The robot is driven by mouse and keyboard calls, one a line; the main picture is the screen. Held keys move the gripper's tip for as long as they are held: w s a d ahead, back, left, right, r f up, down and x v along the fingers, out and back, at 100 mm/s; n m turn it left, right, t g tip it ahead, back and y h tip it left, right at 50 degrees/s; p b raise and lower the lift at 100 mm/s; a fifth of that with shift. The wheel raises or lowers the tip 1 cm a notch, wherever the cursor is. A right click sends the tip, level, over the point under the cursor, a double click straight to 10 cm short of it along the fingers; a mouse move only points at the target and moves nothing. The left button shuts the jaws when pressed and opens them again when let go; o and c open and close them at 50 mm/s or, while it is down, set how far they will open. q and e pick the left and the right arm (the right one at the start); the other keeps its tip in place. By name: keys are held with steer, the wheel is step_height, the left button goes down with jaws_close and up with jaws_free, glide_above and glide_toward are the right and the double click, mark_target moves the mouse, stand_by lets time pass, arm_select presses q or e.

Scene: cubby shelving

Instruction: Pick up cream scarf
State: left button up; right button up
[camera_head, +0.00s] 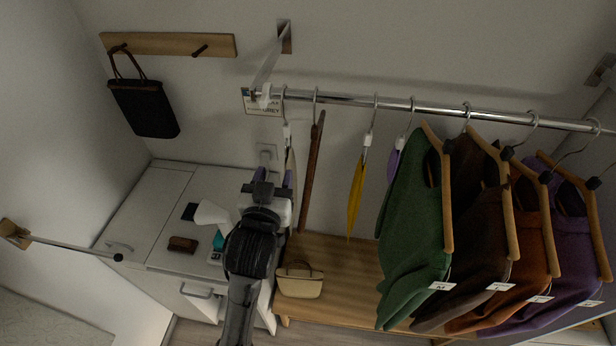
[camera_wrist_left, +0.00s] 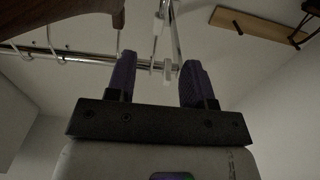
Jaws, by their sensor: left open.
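A pale cream strip, which looks like the cream scarf (camera_head: 291,162), hangs from a clip hanger (camera_head: 287,131) near the left end of the metal rail. Its lower part is hidden behind my gripper. My left gripper (camera_head: 273,177) is open, just in front of and beside the strip. In the left wrist view its two purple fingers (camera_wrist_left: 160,80) stand apart with nothing clearly held. A white clip or bracket (camera_wrist_left: 167,69) shows beyond the gap. I cannot tell whether the scarf lies between the fingers. My right gripper is not in view.
Below are a wooden bench (camera_head: 350,265) with a cream handbag (camera_head: 299,283) and a white cabinet (camera_head: 160,210). A black bag (camera_head: 144,108) hangs left.

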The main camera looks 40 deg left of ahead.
mark_target(286, 137)
arm_select(q)
steer(key=p+x, duration=0.1)
steer(key=x, duration=0.7)
steer(key=shift+w+a+r+p, duration=0.1)
steer(key=shift+w+r+p, duration=0.1)
steer(key=shift+p, duration=0.2)
steer(key=shift+w+a+p, duration=0.25)
steer(key=shift+w+p, duration=0.05)
steer(key=shift+w, duration=0.1)
steer(key=p+x, duration=0.1)
steer(key=x, duration=0.2)
steer(key=shift+a, duration=0.15)
steer(key=shift+w+a+f+p, duration=0.1)
steer(key=shift+w+a+p, duration=0.15)
steer(key=shift+w, duration=0.3)
jaws_close()
